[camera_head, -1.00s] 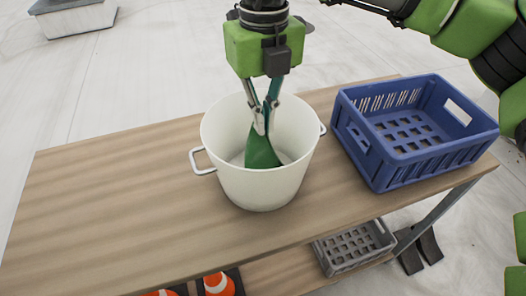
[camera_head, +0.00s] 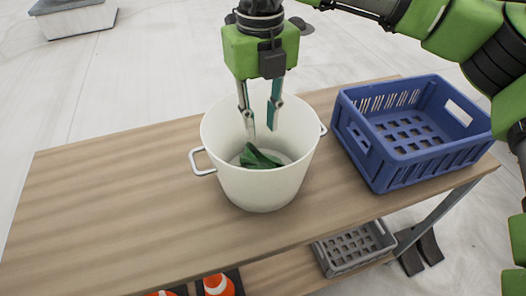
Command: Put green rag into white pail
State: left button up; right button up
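The white pail (camera_head: 262,188) stands upright on the wooden table, with a handle on each side. The green rag (camera_head: 258,157) lies crumpled inside it, on the bottom. My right gripper (camera_head: 262,134) points down into the pail's mouth above the rag. Its two fingers are apart, with nothing between them, and a gap shows between the tips and the rag. My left gripper is not in view.
A blue crate (camera_head: 376,164) stands on the table right of the pail. The wooden table (camera_head: 110,205) is bare on the left. Below it are a grey crate (camera_head: 349,251) and orange-white cones (camera_head: 219,286). A grey-topped white box (camera_head: 77,19) is far left.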

jog(key=o, duration=1.3)
jog(key=shift+f, duration=0.15)
